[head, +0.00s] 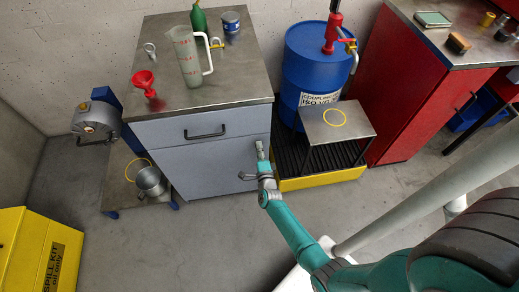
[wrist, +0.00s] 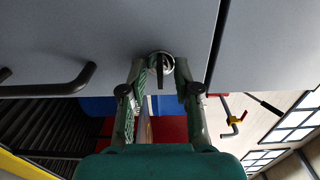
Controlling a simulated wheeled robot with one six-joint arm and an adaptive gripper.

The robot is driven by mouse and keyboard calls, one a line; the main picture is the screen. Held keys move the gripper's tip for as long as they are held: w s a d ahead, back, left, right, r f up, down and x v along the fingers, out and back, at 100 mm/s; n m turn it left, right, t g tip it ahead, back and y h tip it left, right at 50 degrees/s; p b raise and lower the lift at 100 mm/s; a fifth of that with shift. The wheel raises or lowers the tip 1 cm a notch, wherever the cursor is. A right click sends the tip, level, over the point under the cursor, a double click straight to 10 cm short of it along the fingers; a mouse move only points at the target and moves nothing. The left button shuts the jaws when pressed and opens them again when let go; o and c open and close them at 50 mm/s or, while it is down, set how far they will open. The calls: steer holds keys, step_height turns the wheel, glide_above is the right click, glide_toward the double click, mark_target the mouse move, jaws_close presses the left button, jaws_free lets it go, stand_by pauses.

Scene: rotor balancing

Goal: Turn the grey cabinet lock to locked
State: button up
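The grey cabinet (head: 215,165) has a drawer with a dark handle above and a door below. Its lock (wrist: 160,63), a round metal face with a thin dark turning piece, shows in the wrist view near the top middle. My gripper (head: 261,150) is at the cabinet front's right side and hides the lock in the head view. In the wrist view my gripper (wrist: 160,70) is open, with one finger on each side of the lock's turning piece and a gap on both sides. Whether the fingertips touch the cabinet face is unclear.
A dark bar handle (wrist: 60,85) sticks out left of the lock in the wrist view. The blue drum (head: 316,68) and a small metal stand (head: 345,125) on a yellow-edged tray are close on the right. A jug (head: 185,58) and a red funnel (head: 144,80) stand on the cabinet.

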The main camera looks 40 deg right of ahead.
jaws_close()
steer(key=shift+n, duration=0.3)
steer(key=n, duration=0.3)
steer(key=shift+n, duration=0.3)
steer(key=n, duration=0.4)
steer(key=shift+n, duration=0.3)
steer(key=n, duration=0.4)
steer(key=shift+n, duration=2.5)
jaws_free()
